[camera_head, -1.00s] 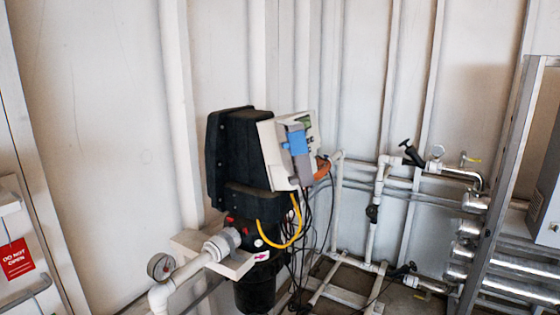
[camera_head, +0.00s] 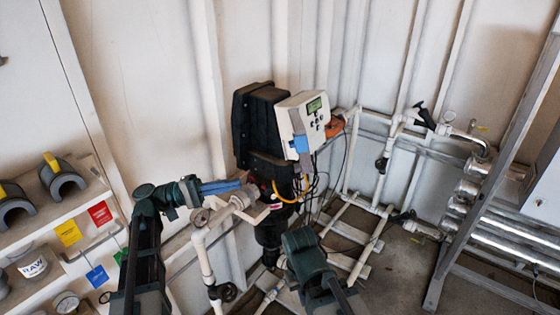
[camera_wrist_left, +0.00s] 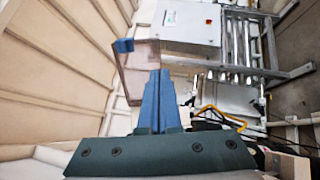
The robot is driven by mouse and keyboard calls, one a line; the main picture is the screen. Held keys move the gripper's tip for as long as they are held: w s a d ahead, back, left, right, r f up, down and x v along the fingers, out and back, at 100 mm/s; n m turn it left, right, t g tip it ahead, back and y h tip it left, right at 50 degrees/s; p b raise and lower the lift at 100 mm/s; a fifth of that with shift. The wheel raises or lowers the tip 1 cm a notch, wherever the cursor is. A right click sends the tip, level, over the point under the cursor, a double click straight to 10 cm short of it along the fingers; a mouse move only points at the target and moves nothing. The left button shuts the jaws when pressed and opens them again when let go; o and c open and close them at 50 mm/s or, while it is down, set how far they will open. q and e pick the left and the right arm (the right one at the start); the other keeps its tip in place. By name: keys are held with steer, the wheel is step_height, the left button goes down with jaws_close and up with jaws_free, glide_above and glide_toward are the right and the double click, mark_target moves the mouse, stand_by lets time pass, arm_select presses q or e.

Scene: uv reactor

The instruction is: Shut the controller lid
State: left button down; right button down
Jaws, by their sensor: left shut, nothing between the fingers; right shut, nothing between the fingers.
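The controller (camera_head: 314,117) is a white-faced box with a green display and keys, mounted on a black housing (camera_head: 262,125). A blue tab (camera_head: 300,144) shows at its lower left, with greyish material around it that is hard to make out. In the left wrist view, a see-through lid (camera_wrist_left: 143,70) with a blue tab (camera_wrist_left: 123,45) stands out beyond the fingers. My left gripper (camera_head: 236,185) is shut and empty, left of and below the controller, apart from it. Its blue fingers also show in the left wrist view (camera_wrist_left: 157,80). A dark link of my right arm shows at bottom centre; its fingers are not visible.
A pressure gauge (camera_head: 201,217) and white pipes (camera_head: 205,260) stand close to my left gripper. Yellow and black cables hang under the controller. A shelf (camera_head: 50,215) with tags is at left. A metal frame (camera_head: 480,190) and steel pipes are at right.

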arm_select(q)
steer(key=w+d+r+p, duration=0.1)
steer(key=d+r+p, duration=0.1)
steer(key=d, duration=1.1)
steer(key=shift+w+r, duration=0.2)
steer(key=shift+r, duration=0.4)
steer(key=shift+d, duration=0.1)
steer(key=shift+d+p, duration=0.1)
steer(key=shift+p, duration=0.25)
